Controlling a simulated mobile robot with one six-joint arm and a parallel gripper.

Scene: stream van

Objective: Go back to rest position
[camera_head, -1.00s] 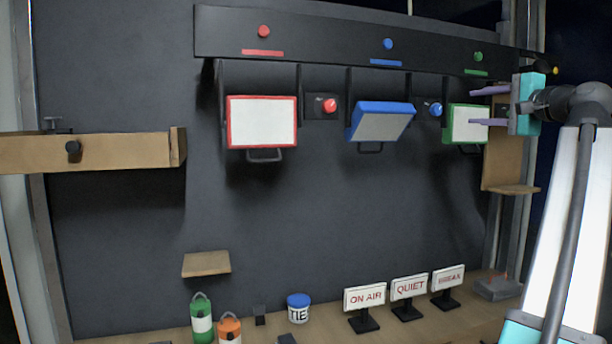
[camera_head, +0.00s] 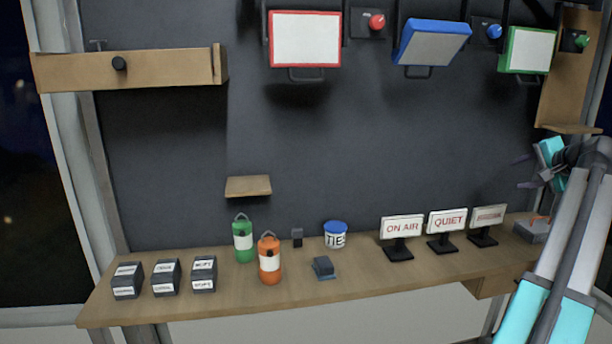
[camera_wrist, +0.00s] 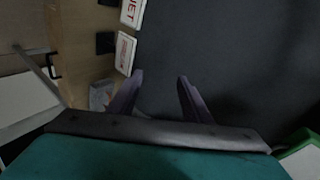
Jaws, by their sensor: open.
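My gripper (camera_head: 522,172) is at the right of the head view, in front of the dark wall and above the right part of the desk. In the wrist view my gripper (camera_wrist: 158,88) shows two purple fingers spread apart with nothing between them. The arm comes up from the lower right corner of the head view. No object touches the fingers.
A wooden desk (camera_head: 360,285) holds an ON AIR sign (camera_head: 402,228), a QUIET sign (camera_head: 447,223), a third sign (camera_head: 488,216), green (camera_head: 243,240) and orange (camera_head: 270,260) canisters, and a TIE tub (camera_head: 335,238). Red (camera_head: 305,40), blue (camera_head: 432,43) and green-framed (camera_head: 527,50) panels hang above.

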